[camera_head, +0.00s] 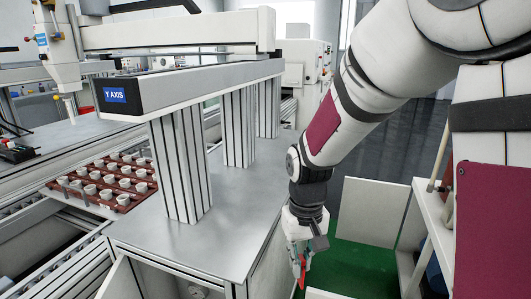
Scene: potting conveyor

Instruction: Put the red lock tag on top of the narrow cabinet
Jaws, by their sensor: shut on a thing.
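My gripper (300,255) hangs below my arm at the lower middle, pointing down. It is shut on the red lock tag (302,272), a thin red piece hanging upright at the fingers. The fingers are small and partly hidden by the gripper body. A cabinet with a bare grey metal top (205,237) stands just left of my gripper. I cannot tell for sure whether it is the narrow cabinet. The tag is apart from that top, beyond its right edge.
Metal posts (180,165) rise from the metal top and carry a beam marked Y AXIS (200,85). A dark red tray (123,199) of white pots lies left. A white panel (372,211) stands behind the green floor (360,268). A white shelf unit (432,215) is right.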

